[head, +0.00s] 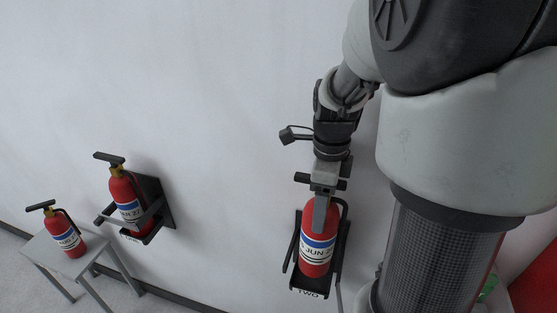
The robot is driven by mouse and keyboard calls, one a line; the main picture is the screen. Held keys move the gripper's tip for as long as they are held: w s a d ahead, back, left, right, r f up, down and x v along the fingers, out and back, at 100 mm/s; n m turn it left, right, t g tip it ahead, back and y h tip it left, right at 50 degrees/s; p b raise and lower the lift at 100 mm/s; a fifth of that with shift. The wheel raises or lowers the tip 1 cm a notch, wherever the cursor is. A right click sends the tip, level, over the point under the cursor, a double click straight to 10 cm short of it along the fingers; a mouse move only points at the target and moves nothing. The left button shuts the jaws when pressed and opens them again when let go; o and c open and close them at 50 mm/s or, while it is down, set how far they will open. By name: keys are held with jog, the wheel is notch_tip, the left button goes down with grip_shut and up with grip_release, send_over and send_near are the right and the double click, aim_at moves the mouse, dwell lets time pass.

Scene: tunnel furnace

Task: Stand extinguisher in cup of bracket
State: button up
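A red extinguisher (317,250) with a white-and-blue label reading "JUN" is upright at the right-hand black wall bracket (341,262), marked "TWO". My gripper (320,214) points down over this extinguisher, with one grey finger in front of its upper body. The other finger is hidden, so I cannot tell whether the grip is tight. I cannot see whether the base rests in the cup. A second extinguisher (122,190) stands in the left wall bracket (165,203). A third extinguisher (64,231) stands on a small grey stool (45,257).
The white wall (225,130) between the two brackets is clear. A dark skirting strip (190,301) runs along the wall's foot. A red object (535,287) shows at the lower right edge. My arm covers much of the right side.

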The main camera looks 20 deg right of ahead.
notch_tip(320, 180, down, 7)
jog(key=shift+w+d, duration=0.2)
jog(key=shift+w, duration=0.1)
dwell(0.5)
jog(key=o, duration=1.6)
jog(key=shift+s+f, duration=0.1)
jog(key=shift+f, duration=0.1)
jog(key=o, duration=0.5)
jog(key=shift+r, duration=0.15)
